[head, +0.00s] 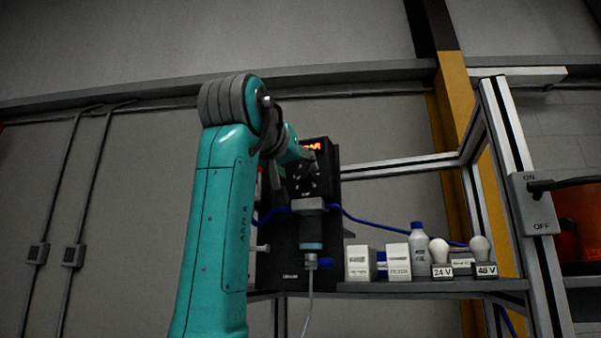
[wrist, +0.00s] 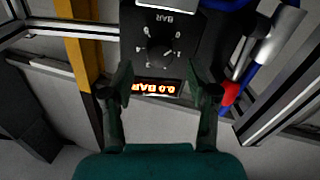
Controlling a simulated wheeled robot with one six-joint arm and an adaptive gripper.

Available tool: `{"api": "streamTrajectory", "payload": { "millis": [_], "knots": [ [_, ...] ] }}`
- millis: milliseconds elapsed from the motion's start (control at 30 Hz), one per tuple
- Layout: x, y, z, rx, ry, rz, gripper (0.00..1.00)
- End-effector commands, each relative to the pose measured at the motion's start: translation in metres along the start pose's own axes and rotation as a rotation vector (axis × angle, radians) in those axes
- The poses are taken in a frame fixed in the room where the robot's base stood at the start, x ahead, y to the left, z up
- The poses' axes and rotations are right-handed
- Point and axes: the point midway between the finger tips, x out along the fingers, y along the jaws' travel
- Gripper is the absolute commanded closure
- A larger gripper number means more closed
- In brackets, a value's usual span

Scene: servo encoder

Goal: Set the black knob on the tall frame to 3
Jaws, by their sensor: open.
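The black knob (wrist: 160,46) sits on a black panel (wrist: 187,48) and shows upside down in the wrist view. White numbered marks ring it, with the word BAR beside them. Where its pointer stands is too small to read surely. A lit display (wrist: 156,87) on the panel reads 0.0 BAR. My gripper (wrist: 161,76) is open, its two fingers apart on either side of the panel near the display, and nothing is between them. In the head view, the panel (head: 332,176) stands on the frame's shelf, and my arm covers part of it and its dial.
Below the dial a grey cylinder (head: 311,230) with a blue hose (head: 360,219) hangs in front of the panel. White boxes (head: 397,262), a bottle (head: 419,242) and bulbs stand on the shelf (head: 430,287). A frame post (head: 510,140) carries an ON/OFF switch box (head: 535,208) at right.

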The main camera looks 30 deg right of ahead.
Motion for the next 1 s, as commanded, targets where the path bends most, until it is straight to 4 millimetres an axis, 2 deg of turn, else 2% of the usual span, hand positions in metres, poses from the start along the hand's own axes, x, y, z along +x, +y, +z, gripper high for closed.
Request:
{"api": "streamTrajectory", "payload": {
  "millis": [100, 233, 633, 867, 1000],
  "knots": [
    [0.018, 0.001, 0.0, 0.0, -0.001, 0.002, 0.41],
    [0.029, 0.0, 0.0, -0.001, 0.0, 0.001, 0.41],
    [0.035, 0.0, 0.0, 0.001, 0.001, 0.0, 0.41],
    [0.035, 0.0, 0.0, 0.001, 0.001, 0.0, 0.99],
    [0.035, 0.0, 0.0, 0.002, 0.001, 0.0, 1.0]
  ]
}}
